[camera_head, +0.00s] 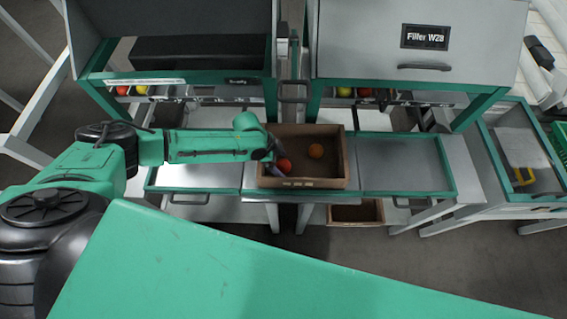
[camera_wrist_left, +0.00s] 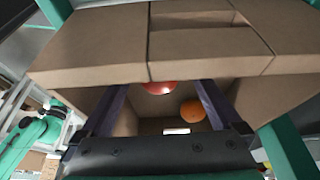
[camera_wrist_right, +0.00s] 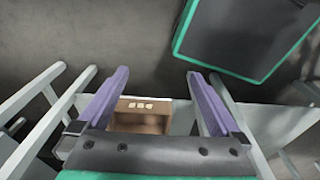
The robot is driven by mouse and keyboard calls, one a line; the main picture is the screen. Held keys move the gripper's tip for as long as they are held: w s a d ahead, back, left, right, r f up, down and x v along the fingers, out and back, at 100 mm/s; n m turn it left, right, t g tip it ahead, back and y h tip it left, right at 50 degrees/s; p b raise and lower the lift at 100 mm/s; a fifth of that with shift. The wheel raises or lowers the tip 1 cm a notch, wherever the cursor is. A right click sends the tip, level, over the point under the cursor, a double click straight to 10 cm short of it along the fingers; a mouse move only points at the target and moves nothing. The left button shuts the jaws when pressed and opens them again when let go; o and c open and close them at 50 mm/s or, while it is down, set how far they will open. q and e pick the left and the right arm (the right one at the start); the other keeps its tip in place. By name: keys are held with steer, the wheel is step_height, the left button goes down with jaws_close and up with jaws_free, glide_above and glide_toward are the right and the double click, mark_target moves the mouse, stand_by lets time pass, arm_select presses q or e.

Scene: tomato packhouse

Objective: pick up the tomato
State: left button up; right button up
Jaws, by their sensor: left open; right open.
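A red tomato (camera_head: 285,164) and an orange tomato (camera_head: 316,151) lie apart in a brown cardboard box (camera_head: 318,184) on the bench. My left gripper (camera_head: 273,154) reaches in at the box's left side, right by the red tomato. In the left wrist view the open purple fingers (camera_wrist_left: 161,88) point at the red tomato (camera_wrist_left: 160,88), which shows between their tips, partly cut off by a cardboard wall (camera_wrist_left: 100,50). The orange tomato (camera_wrist_left: 192,111) shows near the right finger. My right gripper (camera_wrist_right: 158,75) shows only in its own wrist view, open and empty.
A second cardboard box (camera_wrist_right: 140,121) sits low under the bench; it also shows in the head view (camera_head: 352,213). Grey bench panels flank the upper box, with the bare right panel (camera_head: 405,165) clear. Two cabinets, one labelled Filler (camera_head: 425,37), stand behind.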

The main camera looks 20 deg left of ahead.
arm_select(q)
steer(key=shift+d+f, duration=0.15)
steer(key=shift+f, duration=0.1)
steer(key=shift+c, duration=0.3)
steer(key=c, duration=0.9)
steer(key=shift+c, duration=0.2)
arm_select(e)
steer(key=shift+s+d+f, duration=0.1)
steer(key=shift+s, duration=1)
